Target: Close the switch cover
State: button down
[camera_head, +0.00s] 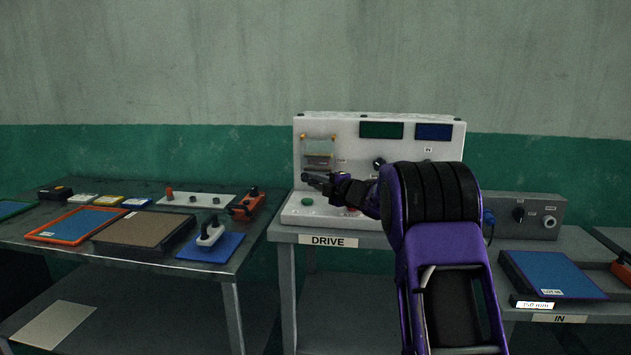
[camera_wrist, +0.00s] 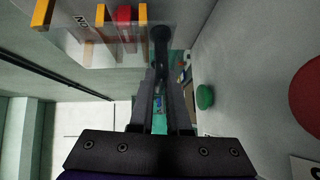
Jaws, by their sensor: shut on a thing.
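The switch cover (camera_head: 319,148) is a clear panel with orange-yellow fittings on the left of the white DRIVE panel. In the wrist view the clear cover (camera_wrist: 118,55) spans the upper left, with a red switch part (camera_wrist: 124,15) showing by its orange bars. My gripper (camera_head: 318,179) is at the cover's lower edge, in front of the panel. In the wrist view my gripper's fingers (camera_wrist: 161,70) are together at a dark piece at the cover's right edge. The exact contact and the cover's angle are hard to tell.
A green button (camera_wrist: 205,97) and a large red button (camera_wrist: 307,88) are on the panel base below. A black knob (camera_head: 379,163) is right of the cover. My arm hides the panel's lower right. A grey control box (camera_head: 527,214) stands to the right.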

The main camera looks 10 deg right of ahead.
jog(key=c, duration=0.9)
grip_release()
jog(key=shift+s, duration=0.1)
jog(key=v, duration=1.7)
jog(key=shift+s+d, duration=0.1)
jog(key=shift+s, duration=0.05)
jog(key=shift+r, duration=0.1)
